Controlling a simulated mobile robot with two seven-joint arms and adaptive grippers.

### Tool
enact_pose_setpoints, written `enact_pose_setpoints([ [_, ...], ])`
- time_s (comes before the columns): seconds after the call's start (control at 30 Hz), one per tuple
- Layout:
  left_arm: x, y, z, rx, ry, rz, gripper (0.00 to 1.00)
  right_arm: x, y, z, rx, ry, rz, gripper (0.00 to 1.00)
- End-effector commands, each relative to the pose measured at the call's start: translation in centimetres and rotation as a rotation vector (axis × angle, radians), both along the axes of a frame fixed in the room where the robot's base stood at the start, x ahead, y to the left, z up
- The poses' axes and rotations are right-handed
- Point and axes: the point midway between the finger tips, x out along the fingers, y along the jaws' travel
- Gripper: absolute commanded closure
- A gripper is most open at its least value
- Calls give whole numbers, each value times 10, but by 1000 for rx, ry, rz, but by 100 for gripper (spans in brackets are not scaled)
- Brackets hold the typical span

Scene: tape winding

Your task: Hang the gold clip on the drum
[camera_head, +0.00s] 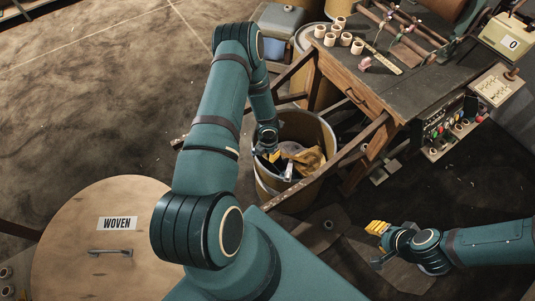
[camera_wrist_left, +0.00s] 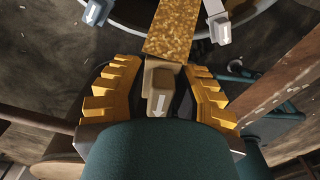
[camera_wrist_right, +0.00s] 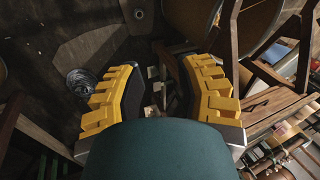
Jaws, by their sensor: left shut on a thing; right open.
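My left gripper (camera_wrist_left: 160,92) is shut on the gold clip, whose beige body (camera_wrist_left: 161,80) carries a white arrow. A speckled gold strip (camera_wrist_left: 173,28) extends beyond the fingertips towards the drum rim (camera_wrist_left: 125,30). In the head view, my left gripper (camera_head: 268,151) is small and dark at the drum's left inside edge. The clip cannot be told apart there. The drum (camera_head: 266,187) is open-topped and holds crumpled cloth-like pieces. My right gripper (camera_head: 378,241) is open and empty at lower right; its spread yellow fingers (camera_wrist_right: 160,95) also show in the right wrist view.
Two other clips (camera_wrist_left: 95,13) (camera_wrist_left: 221,27) sit at the drum rim. A wooden workbench (camera_head: 362,100) with several spools (camera_head: 345,39) stands right of the drum. A slanting wooden rail (camera_head: 345,160) passes close to the drum. A round lid marked WOVEN (camera_head: 75,240) is at lower left.

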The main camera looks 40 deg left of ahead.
Motion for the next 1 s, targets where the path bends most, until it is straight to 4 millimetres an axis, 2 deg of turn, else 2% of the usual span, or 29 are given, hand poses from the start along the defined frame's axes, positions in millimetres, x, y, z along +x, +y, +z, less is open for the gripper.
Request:
enact_pose_setpoints([
  [0.1,-3,1,-6,1,-2,-52,93,0,0,-1,0,0,0,66],
  [0.37,-3,1,-17,0,-2,-54,93,-3,0,-10,2,6,4,66],
  [1.0,-3,1,-74,0,-1,-51,93,-12,2,-52,6,27,23,66],
])
